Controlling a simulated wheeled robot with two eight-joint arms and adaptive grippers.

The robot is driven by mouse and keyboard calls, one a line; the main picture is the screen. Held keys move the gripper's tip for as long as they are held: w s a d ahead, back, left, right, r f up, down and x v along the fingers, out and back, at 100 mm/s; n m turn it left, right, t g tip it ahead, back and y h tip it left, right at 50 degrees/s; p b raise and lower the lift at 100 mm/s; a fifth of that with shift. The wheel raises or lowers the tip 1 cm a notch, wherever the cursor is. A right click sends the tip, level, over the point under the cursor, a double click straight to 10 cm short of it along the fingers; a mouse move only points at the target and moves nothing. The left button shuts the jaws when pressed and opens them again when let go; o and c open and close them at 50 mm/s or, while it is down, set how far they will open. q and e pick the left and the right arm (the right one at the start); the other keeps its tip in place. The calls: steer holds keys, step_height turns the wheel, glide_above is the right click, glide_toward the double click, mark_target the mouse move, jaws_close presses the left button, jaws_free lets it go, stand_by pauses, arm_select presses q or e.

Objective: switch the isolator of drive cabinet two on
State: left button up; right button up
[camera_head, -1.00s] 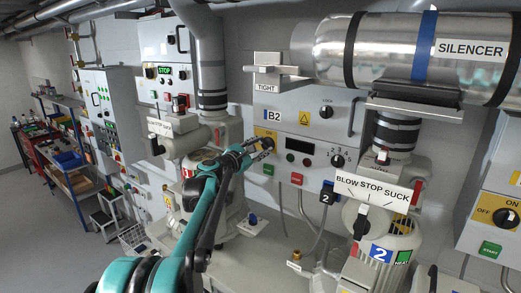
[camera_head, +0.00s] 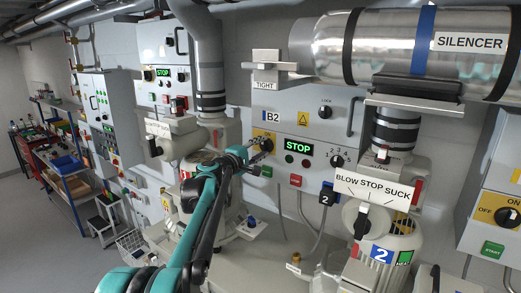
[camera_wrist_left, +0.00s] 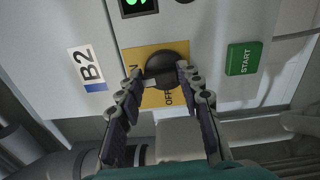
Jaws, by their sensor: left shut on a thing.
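Drive cabinet two, the grey cabinet labelled B2 (camera_head: 335,117), is on the wall in the middle of the head view. Its isolator is a black rotary knob (camera_wrist_left: 168,70) on a yellow plate (camera_wrist_left: 142,62) with ON and OFF marks. My left gripper (camera_head: 264,147) reaches up to the plate and is shut on the knob. In the left wrist view its two fingertips (camera_wrist_left: 157,78) are on either side of the knob. The cabinet's display (camera_head: 298,146) is lit and reads STOP in green. My right gripper is not in view.
A green START button (camera_wrist_left: 242,59) is beside the isolator plate. A red button (camera_head: 295,181) is below the display. The silencer (camera_head: 395,52) hangs above right, and blower two (camera_head: 390,222) with its BLOW STOP SUCK sign stands lower right.

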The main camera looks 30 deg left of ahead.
arm_select(q)
steer(key=shift+d+f+m, duration=0.1)
steer(key=shift+m, duration=0.5)
steer(key=o, duration=1.2)
steer(key=shift+c, duration=0.2)
steer(key=shift+s, duration=0.1)
steer(key=s, duration=1.2)
steer(key=shift+a, duration=0.45)
